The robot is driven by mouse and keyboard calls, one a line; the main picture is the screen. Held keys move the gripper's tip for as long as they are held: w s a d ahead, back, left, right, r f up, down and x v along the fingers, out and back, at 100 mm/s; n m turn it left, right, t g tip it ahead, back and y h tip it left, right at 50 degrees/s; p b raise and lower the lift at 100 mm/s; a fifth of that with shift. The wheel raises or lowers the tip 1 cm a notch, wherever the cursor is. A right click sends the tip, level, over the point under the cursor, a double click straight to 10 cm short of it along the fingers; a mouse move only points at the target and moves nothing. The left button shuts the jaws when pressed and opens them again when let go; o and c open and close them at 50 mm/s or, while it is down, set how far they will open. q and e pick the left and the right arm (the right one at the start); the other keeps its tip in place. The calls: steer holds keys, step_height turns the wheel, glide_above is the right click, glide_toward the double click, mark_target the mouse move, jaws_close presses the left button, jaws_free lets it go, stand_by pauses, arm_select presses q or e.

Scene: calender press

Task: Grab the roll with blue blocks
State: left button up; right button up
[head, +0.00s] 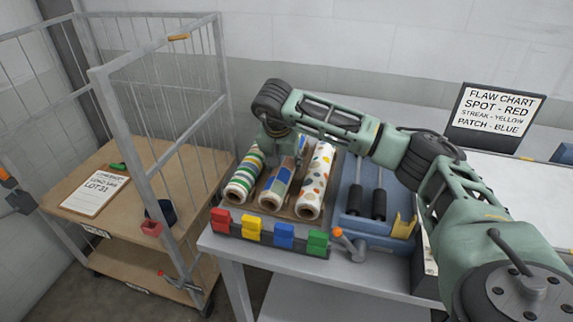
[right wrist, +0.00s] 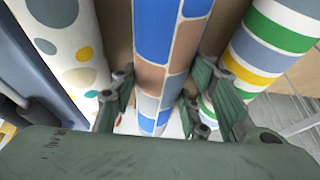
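The roll with blue blocks (head: 277,186) lies in the middle of three patterned rolls on the table, with blue and tan-brown blocks on white. It also fills the centre of the right wrist view (right wrist: 165,50). My right gripper (head: 280,150) is over the far part of this roll. In the right wrist view its fingers (right wrist: 165,100) are spread, one on each side of the roll, with slight gaps visible. A striped roll (head: 244,178) lies to its left and a dotted roll (head: 317,182) to its right. My left gripper is not in view.
A blue press with dark rollers (head: 379,203) stands right of the rolls. A wire-sided cart (head: 130,180) is at left. A flaw chart (head: 496,112) stands behind.

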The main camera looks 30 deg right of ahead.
steer(key=c, duration=0.9)
steer(key=shift+r, duration=0.1)
